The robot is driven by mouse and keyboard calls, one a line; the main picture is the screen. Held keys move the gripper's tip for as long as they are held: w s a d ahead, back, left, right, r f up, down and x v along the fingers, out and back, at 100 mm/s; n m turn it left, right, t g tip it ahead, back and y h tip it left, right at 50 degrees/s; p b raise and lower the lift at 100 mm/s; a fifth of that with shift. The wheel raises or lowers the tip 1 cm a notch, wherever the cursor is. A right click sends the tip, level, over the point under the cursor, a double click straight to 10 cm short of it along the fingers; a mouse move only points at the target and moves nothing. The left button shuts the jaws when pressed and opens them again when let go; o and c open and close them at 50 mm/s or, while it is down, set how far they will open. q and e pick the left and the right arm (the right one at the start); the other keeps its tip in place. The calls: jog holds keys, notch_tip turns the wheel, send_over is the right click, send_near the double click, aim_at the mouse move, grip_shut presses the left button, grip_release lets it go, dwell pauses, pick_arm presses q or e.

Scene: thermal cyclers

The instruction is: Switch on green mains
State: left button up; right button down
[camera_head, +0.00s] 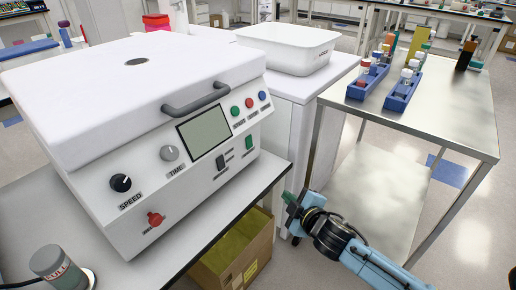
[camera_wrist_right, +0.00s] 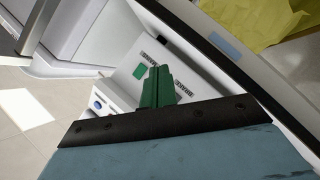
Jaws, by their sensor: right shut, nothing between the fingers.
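The green mains switch (camera_head: 249,142) is a small green rocker low on the right of the white machine's (camera_head: 130,90) front panel. A green rectangle that looks like this switch (camera_wrist_right: 140,72) also shows in the right wrist view, just left of the fingertips. A black rocker (camera_head: 220,162) sits left of the green one. My right gripper (camera_head: 289,198) has green fingers, is shut and empty, and is apart from the panel, to the lower right of the switch. Its shut fingers (camera_wrist_right: 157,86) point toward the panel in the wrist view. My left gripper is not in view.
Round green, red and blue buttons (camera_head: 249,103) and a display (camera_head: 204,132) are above the switches. A red knob (camera_head: 155,219) is lower left. A cardboard box (camera_head: 240,262) is below the table edge. A steel table (camera_head: 440,110) with blue racks stands right.

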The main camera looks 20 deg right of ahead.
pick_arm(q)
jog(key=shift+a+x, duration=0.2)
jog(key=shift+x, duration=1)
pick_arm(e)
jog(key=w+d+r+n+y, duration=0.4)
jog(key=w+d+n+y, duration=0.2)
jog(key=n, duration=0.6)
jog(key=shift+w+r+n+t+y, duration=0.35)
jog(key=shift+w+y, duration=0.35)
jog(key=shift+y, duration=0.2)
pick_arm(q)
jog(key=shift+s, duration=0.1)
